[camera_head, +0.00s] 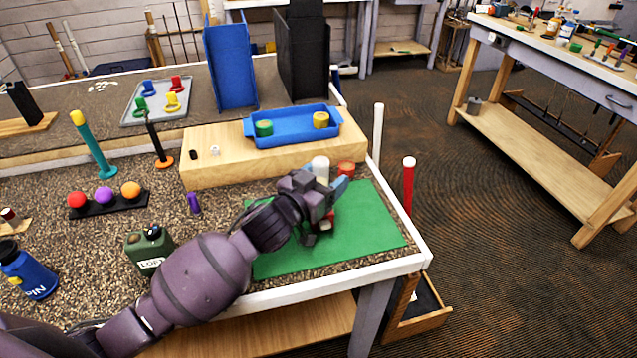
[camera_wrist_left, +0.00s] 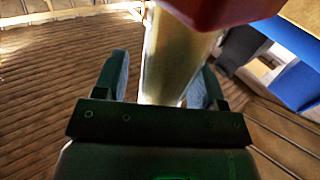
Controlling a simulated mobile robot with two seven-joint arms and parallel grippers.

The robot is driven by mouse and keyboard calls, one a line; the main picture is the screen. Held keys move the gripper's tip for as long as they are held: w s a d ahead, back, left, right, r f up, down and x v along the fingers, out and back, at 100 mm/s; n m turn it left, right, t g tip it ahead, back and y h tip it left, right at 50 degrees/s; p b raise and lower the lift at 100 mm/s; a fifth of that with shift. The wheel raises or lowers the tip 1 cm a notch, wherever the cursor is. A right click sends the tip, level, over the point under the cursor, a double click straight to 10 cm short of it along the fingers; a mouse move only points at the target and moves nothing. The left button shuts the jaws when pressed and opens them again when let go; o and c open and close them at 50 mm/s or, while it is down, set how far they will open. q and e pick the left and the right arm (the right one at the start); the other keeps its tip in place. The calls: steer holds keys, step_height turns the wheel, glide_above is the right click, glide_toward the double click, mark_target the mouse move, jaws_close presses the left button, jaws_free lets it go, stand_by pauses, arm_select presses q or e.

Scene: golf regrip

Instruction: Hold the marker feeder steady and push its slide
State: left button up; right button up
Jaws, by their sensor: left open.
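The marker feeder seems to be the upright device on the green mat (camera_head: 370,232), largely hidden by my left gripper in the head view. A white cylinder top (camera_head: 320,165) and red parts show around the gripper there. In the left wrist view a pale upright column (camera_wrist_left: 172,60) with a red part (camera_wrist_left: 222,10) at the top of the picture stands between my fingers. My left gripper (camera_head: 322,192) is open, with one finger on each side of the column; contact cannot be told. The slide cannot be made out. My right gripper is out of view.
Behind the mat, a wooden block (camera_head: 215,172) carries a blue tray (camera_head: 290,138). A green can (camera_head: 148,248), a purple piece (camera_head: 194,203) and a ball rack (camera_head: 108,204) stand to the left. White and red posts (camera_head: 408,185) rise at the table's right edge.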

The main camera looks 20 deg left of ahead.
arm_select(q)
steer(key=c, duration=1)
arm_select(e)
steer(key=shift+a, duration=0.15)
arm_select(q)
steer(key=shift+c, duration=0.2)
stand_by(0.3)
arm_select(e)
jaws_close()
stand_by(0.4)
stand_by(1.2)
